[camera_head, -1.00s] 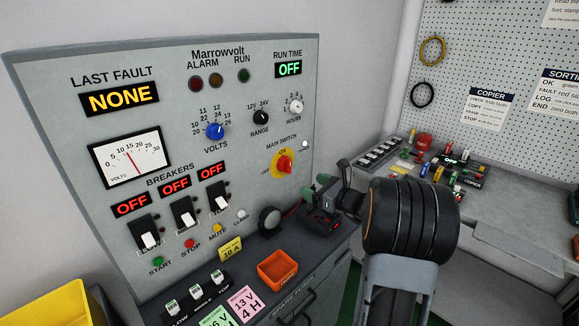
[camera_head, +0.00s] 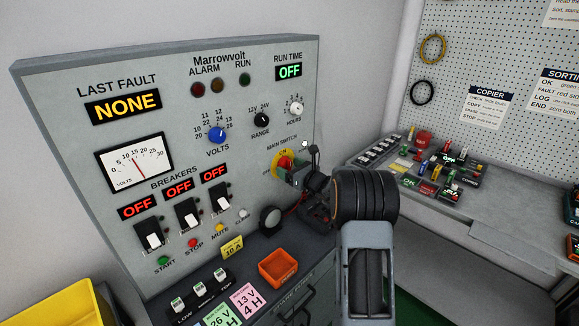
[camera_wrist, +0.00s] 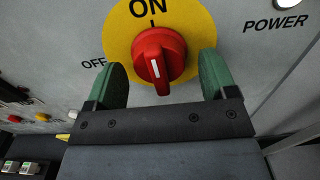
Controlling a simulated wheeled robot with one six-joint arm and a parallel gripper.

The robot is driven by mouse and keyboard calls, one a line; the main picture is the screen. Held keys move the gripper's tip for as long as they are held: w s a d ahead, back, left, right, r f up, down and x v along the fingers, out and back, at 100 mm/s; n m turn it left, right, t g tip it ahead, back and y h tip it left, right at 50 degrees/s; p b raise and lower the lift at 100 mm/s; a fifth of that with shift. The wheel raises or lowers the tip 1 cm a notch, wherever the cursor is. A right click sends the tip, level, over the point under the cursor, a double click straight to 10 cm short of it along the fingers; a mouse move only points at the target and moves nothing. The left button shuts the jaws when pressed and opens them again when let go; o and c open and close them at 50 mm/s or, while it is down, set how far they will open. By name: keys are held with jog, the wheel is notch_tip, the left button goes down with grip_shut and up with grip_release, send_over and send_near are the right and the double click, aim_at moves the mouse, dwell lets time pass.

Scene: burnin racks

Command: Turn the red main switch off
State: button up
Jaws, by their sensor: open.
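The red main switch (camera_wrist: 157,58) is a rotary knob on a yellow disc (camera_wrist: 119,28) on the grey panel. In the wrist view its white mark points up, slightly left, toward ON; OFF is at the left. My gripper (camera_wrist: 162,82) is open, with one green finger on each side of the knob and visible gaps on both sides. In the head view my gripper (camera_head: 303,178) is at the panel and partly covers the red main switch (camera_head: 285,162). Whether a finger touches the panel I cannot tell.
The panel (camera_head: 245,130) has a voltage knob (camera_head: 217,134), breakers (camera_head: 187,213) reading OFF and small buttons. An orange tray (camera_head: 278,268) sits on the ledge below. A workbench (camera_head: 480,215) with small coloured parts stands at the right.

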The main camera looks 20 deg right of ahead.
jog(key=shift+w+a, duration=0.1)
jog(key=shift+w, duration=0.15)
jog(key=c, duration=0.9)
jog(key=shift+f, duration=0.1)
